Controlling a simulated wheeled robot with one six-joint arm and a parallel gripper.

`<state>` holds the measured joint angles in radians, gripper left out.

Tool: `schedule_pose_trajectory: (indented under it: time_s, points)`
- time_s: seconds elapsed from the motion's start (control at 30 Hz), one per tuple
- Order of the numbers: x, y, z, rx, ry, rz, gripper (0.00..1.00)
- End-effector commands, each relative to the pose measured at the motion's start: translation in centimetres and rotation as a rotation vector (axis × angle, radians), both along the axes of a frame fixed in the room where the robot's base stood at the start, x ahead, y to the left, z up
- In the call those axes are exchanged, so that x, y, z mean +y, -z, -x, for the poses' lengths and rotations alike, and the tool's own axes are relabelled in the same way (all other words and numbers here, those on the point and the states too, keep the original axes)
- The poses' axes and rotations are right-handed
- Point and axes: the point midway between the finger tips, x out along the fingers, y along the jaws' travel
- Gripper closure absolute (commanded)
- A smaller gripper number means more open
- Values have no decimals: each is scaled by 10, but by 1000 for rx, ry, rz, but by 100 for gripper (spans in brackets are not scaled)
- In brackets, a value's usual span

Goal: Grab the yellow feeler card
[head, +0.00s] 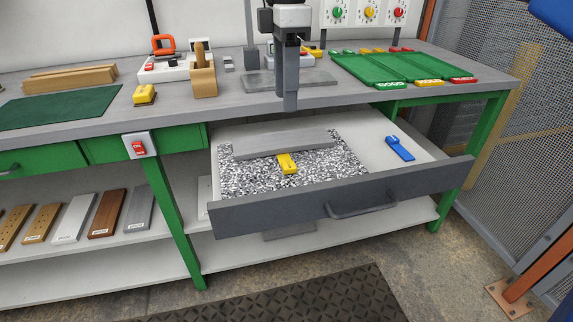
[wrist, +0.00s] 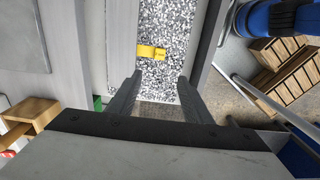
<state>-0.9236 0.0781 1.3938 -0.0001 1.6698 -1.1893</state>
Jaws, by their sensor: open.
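The yellow feeler card (head: 287,164) lies on the speckled black-and-white liner (head: 340,165) inside the open drawer, beside a long grey bar (head: 283,144). It also shows in the wrist view (wrist: 150,52), just beyond and between the lines of the fingertips. My gripper (head: 290,106) is above the bench's front edge, higher than the drawer, pointing down. In the wrist view my gripper (wrist: 160,80) has its two fingers wide apart with nothing between them. It is apart from the card.
The drawer front (head: 290,203) with its handle stands out from the bench. A blue object (head: 399,148) lies at the drawer's right. On the bench are a yellow block (head: 144,95), a wooden holder (head: 203,80) and green trays (head: 370,70). The space above the drawer is clear.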

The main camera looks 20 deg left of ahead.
Motion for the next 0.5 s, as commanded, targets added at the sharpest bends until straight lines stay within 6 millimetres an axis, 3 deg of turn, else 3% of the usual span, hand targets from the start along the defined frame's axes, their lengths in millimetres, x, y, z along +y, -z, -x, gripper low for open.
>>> schedule_pose_trajectory:
  time_s: [0.5]
  points:
    - [-2,90,0,2,4,2,55]
